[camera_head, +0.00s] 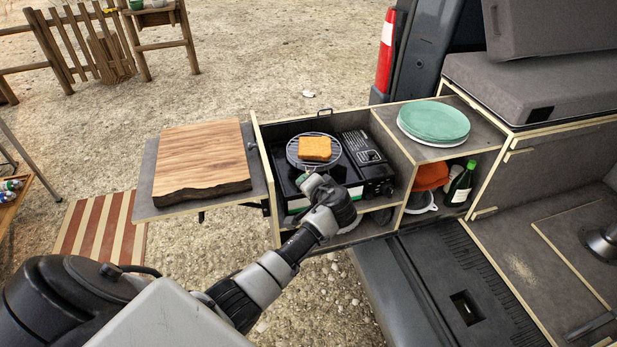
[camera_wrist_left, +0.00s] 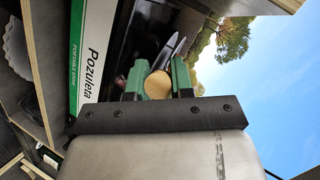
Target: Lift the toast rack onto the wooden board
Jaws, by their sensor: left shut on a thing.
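The toast rack (camera_head: 293,156) is a round wire mesh grill with a slice of toast (camera_head: 314,148) on it. It is over the black camping stove (camera_head: 350,192); I cannot tell if it touches the stove. My left gripper (camera_head: 306,179) reaches in from the near side and is shut on the rack's handle. In the left wrist view the handle's pale round wooden end (camera_wrist_left: 158,85) is between the green fingers of my left gripper (camera_wrist_left: 158,80). The wooden board (camera_head: 203,155) lies bare on the grey side shelf, left of the stove. My right gripper is not in view.
A wooden panel edge (camera_head: 264,170) stands between the board and the stove. Green plates (camera_head: 434,121) sit on the counter at right. A bottle (camera_head: 461,185) and an orange item (camera_head: 430,175) are in the compartment below them.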

